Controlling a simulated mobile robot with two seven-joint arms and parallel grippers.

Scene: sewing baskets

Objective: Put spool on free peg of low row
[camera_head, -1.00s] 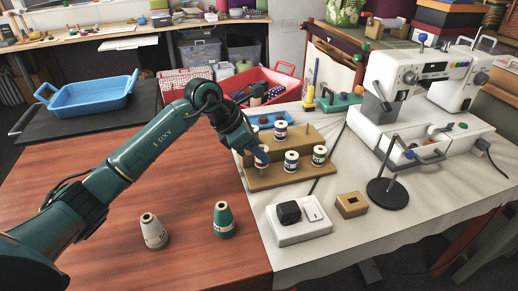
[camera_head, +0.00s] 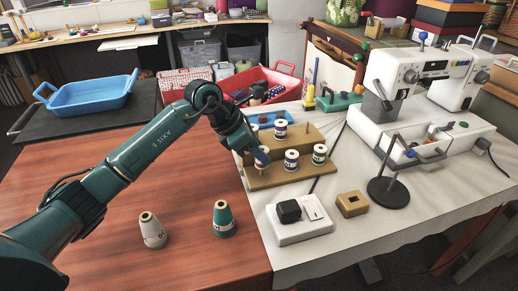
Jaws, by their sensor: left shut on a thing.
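A stepped wooden spool rack (camera_head: 291,178) stands on the white cloth. A white spool with a dark blue label (camera_head: 281,129) is on its upper step. A blue-labelled spool (camera_head: 291,160) and a green-labelled spool (camera_head: 319,154) stand side by side on the low step. My right gripper is not in view.
A white cone (camera_head: 152,230) and a green cone (camera_head: 224,219) stand on the red-brown table. A sewing machine (camera_head: 430,90) is at right.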

